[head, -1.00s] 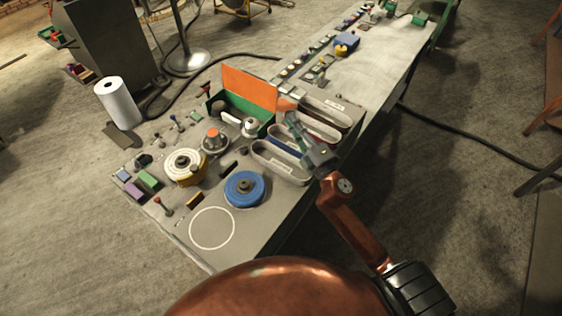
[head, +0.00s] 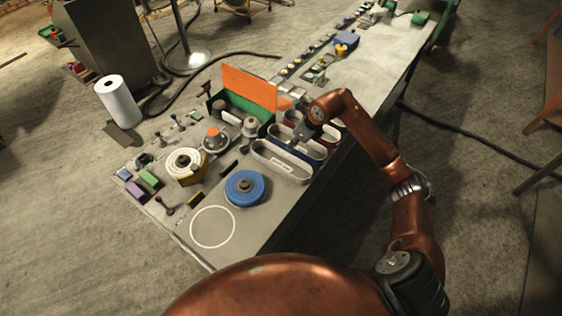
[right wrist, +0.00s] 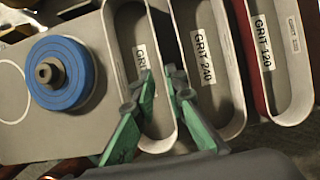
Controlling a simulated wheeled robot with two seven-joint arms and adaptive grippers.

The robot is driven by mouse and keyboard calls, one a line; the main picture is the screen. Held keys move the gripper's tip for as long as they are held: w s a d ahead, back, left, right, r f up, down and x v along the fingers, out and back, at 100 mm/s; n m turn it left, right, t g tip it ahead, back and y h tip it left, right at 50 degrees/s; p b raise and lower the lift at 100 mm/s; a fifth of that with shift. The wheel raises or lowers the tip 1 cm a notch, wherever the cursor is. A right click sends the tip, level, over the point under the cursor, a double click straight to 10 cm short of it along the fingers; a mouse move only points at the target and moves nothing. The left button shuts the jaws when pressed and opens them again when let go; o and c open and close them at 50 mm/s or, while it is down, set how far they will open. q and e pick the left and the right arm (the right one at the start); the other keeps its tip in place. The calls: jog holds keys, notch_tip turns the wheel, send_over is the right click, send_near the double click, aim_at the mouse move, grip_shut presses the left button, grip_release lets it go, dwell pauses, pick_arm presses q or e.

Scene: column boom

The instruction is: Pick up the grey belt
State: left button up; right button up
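The grey belt (head: 282,162) stands on edge as a long oval loop on the table, nearest in a row of belts. In the right wrist view the grey belt (right wrist: 119,70) is the leftmost loop, with a label on its inside wall. My right gripper (right wrist: 162,80) is open, its green fingers pointing at this belt's right wall. One fingertip appears over the loop's opening, the other just right of that wall; contact cannot be told. In the head view the right gripper (head: 298,138) is small and partly hidden by my wrist. My left gripper is not in view.
A belt labelled GRIT 240 (right wrist: 205,60) stands close beside the grey one, then a red belt labelled GRIT 120 (right wrist: 262,45) and another loop. A blue disc (head: 245,188) lies left of the belts. A green box with orange lid (head: 248,87) stands behind.

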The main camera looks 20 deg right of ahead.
aim_at(287, 153)
jog(key=shift+d+p+x, duration=0.25)
jog(key=shift+p+x, duration=0.1)
jog(key=shift+x, duration=0.75)
jog(key=p+x, duration=0.2)
jog(key=x, duration=0.3)
jog(key=shift+s+a, duration=0.1)
jog(key=shift+f, duration=0.35)
jog(key=shift+c, duration=0.3)
grip_shut()
jog(key=shift+r, duration=0.15)
